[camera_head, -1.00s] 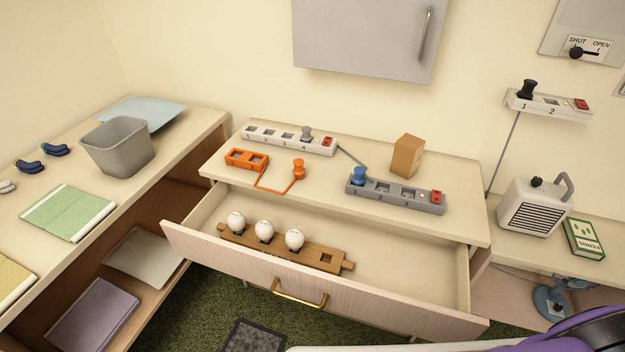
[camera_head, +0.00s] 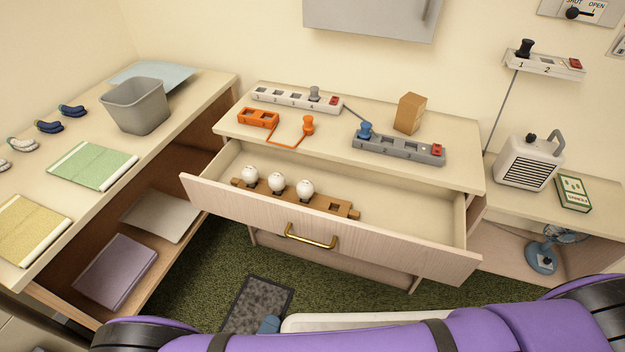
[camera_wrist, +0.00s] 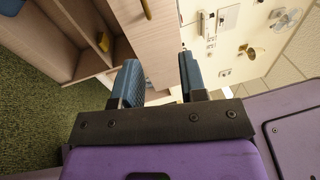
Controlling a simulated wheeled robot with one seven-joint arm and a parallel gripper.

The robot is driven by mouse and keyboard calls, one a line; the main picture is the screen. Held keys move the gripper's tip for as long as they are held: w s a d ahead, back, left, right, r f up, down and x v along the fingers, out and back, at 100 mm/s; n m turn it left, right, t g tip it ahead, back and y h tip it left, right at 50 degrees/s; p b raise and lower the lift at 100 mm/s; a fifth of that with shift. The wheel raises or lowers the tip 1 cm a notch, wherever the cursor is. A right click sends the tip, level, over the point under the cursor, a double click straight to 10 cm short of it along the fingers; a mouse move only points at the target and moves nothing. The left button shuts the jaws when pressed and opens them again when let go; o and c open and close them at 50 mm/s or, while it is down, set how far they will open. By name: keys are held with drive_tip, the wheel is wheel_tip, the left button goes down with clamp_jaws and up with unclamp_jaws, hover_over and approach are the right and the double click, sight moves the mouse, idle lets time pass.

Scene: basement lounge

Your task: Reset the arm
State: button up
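My purple arm (camera_head: 400,330) lies folded across the bottom of the head view, in front of the open drawer. In the wrist view my gripper (camera_wrist: 159,75) has two blue fingers that stand apart. Nothing shows between them except the background of wooden furniture. In the head view the gripper is mostly hidden or out of frame, and only a small blue piece shows at the lower edge, which may be a fingertip.
The drawer (camera_head: 330,236) stands open and holds a wooden rack (camera_head: 330,205) with three white bulbs. Power strips and a cardboard box (camera_head: 409,113) stand on the cabinet above. A grey bin (camera_head: 137,106) stands on the left shelf. A dark mat (camera_head: 257,305) lies on the green carpet.

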drive_tip(key=w+r+m+g+h, duration=0.45)
drive_tip(key=w+r+m, duration=0.2)
drive_tip(key=r, duration=0.35)
drive_tip(key=w+d+r+m+g+y, duration=0.1)
drive_tip(key=w+d+r+m+g, duration=0.4)
drive_tip(key=r, duration=0.4)
drive_tip(key=w+d+r+m+g+y, duration=0.1)
drive_tip(key=w+d+r+m+g, duration=0.25)
drive_tip(key=r+m, duration=0.4)
drive_tip(key=w+d+r+m+g, duration=0.4)
drive_tip(key=d+r+m, duration=0.2)
drive_tip(key=r, duration=0.3)
drive_tip(key=s+d+r+m+g+y, duration=0.15)
drive_tip(key=d+r+m+y, duration=0.45)
drive_tip(key=d+r+m, duration=0.7)
drive_tip(key=s+d+r+m+t+y, duration=0.4)
drive_tip(key=s+d+r+m+t, duration=0.2)
drive_tip(key=s+d+r+m, duration=0.2)
drive_tip(key=s+d+m, duration=0.2)
drive_tip(key=s+d, duration=0.2)
drive_tip(key=shift+s+d+r, duration=0.15)
drive_tip(key=shift+s+r, duration=0.05)
drive_tip(key=shift+s, duration=0.05)
